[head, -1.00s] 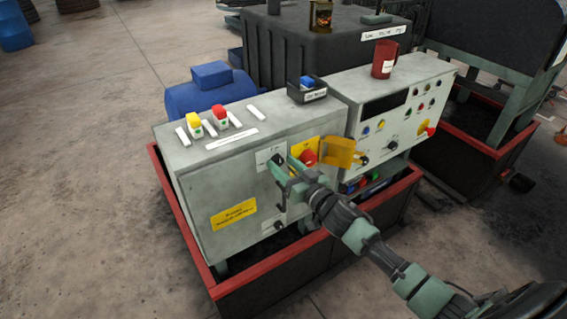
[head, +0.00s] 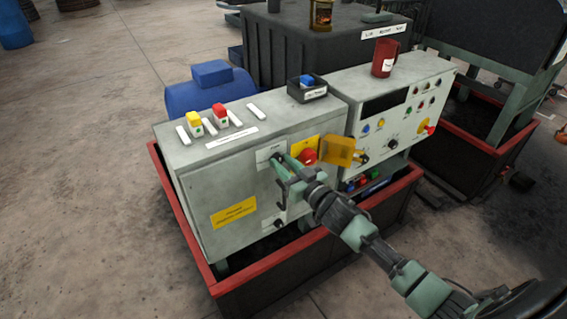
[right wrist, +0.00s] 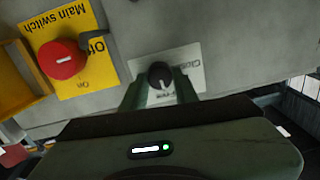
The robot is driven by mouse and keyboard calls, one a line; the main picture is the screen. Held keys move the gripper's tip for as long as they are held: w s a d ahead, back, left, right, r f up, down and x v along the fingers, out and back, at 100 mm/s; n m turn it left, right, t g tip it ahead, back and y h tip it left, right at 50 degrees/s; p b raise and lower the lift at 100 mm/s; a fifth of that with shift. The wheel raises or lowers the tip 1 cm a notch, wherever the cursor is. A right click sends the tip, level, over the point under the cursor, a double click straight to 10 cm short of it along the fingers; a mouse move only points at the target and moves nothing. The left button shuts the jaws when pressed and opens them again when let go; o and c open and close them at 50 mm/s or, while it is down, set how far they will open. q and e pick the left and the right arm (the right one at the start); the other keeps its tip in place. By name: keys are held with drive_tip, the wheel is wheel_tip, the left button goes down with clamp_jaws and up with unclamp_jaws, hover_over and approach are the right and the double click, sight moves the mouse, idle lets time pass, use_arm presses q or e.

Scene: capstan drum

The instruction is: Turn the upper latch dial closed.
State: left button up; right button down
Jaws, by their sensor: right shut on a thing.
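The upper latch dial (right wrist: 160,75) is a small round black knob with a pale pointer line, on a white label (right wrist: 188,72) on the grey cabinet's front. In the head view the dial (head: 275,157) is partly hidden by my right gripper (head: 281,164). The right gripper's green fingers (right wrist: 161,92) stand on either side of the knob in the right wrist view, shut on it. The lower latch dial (head: 279,223) is a dark knob lower on the same door. My left gripper is not in view.
Beside the dial is a red main switch (right wrist: 62,60) on a yellow plate, with an open yellow cover (head: 341,152) sticking out right of it. The control panel (head: 398,110) stands further right. A red-rimmed tray (head: 262,267) surrounds the cabinet's base.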

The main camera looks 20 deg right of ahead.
drive_tip(key=n, duration=0.4)
drive_tip(key=shift+r+p, duration=0.1)
drive_tip(key=shift+p, duration=0.25)
drive_tip(key=n, duration=0.3)
drive_tip(key=shift+a+n, duration=0.1)
drive_tip(key=shift+n, duration=0.3)
drive_tip(key=n, duration=0.4)
drive_tip(key=shift+h, duration=0.3)
drive_tip(key=shift+a+n, duration=0.1)
drive_tip(key=shift+n, duration=1.9)
drive_tip(key=shift+s, duration=0.1)
drive_tip(key=c, duration=1.1)
unclamp_jaws()
